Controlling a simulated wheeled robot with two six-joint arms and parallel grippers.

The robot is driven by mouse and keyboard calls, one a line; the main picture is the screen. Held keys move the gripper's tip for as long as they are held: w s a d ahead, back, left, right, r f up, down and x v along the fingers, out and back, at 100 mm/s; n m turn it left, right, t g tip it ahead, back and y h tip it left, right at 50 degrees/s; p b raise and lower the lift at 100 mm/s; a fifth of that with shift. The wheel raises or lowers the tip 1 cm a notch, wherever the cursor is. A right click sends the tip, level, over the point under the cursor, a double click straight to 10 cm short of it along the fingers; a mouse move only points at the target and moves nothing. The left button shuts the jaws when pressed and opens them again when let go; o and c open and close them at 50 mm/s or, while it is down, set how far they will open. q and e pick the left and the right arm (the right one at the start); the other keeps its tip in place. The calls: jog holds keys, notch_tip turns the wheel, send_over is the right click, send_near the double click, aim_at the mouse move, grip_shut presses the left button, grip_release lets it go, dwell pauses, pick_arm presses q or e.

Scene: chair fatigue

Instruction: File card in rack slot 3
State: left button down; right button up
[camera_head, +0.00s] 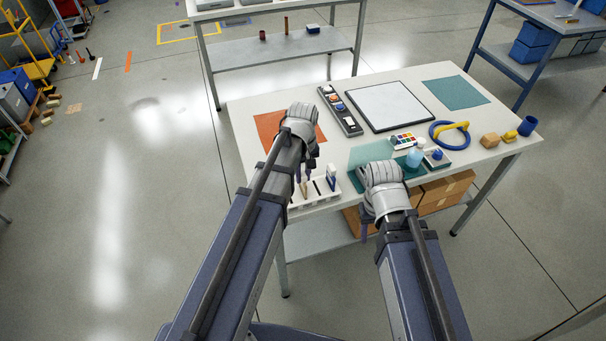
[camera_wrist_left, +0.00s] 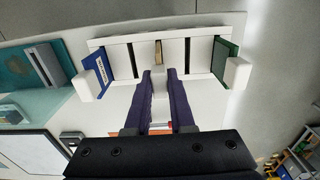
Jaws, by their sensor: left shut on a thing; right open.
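The white rack (camera_head: 325,197) stands at the table's front left edge; it also shows in the left wrist view (camera_wrist_left: 112,39). There, a blue card (camera_wrist_left: 97,69) stands at its left end, a green card (camera_wrist_left: 224,60) at its right end, and dark empty slots lie between. My left gripper (camera_head: 303,178) is over the rack, shut on a thin tan card (camera_wrist_left: 158,50) lined up with the middle slot. Its fingers (camera_wrist_left: 160,75) hide much of the card; how deep it sits I cannot tell. My right gripper (camera_head: 365,230) is open near the table's front edge, its fingers partly hidden.
The white table (camera_head: 245,125) carries an orange mat (camera_head: 270,128), a dark tray (camera_head: 340,110), a white framed board (camera_head: 388,105), a teal mat (camera_head: 455,92) and a blue ring (camera_head: 438,138). Bottles stand near my right wrist. Cardboard boxes (camera_head: 450,190) lie on the shelf below.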

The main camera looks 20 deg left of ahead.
pick_arm(q)
jog(key=shift+f, duration=0.15)
jog(key=c, duration=1.2)
grip_release()
jog(key=shift+c, duration=0.2)
jog(key=o, duration=0.6)
jog(key=shift+c, duration=0.2)
notch_tip(320, 180, up, 8)
jog(key=p, duration=0.7)
jog(key=shift+p, duration=0.35)
jog(key=shift+f, duration=0.1)
jog(key=shift+d, duration=0.1)
jog(key=s+d+f+m+y+b, duration=0.1)
jog(key=s+d+f+m+b, duration=0.2)
jog(key=s+d+m, duration=0.7)
jog(key=s+b, duration=0.1)
jog(key=s, duration=0.3)
jog(key=shift+s+d+f+m, duration=0.15)
jog(key=shift+f+m, duration=0.15)
jog(key=shift+f, duration=0.1)
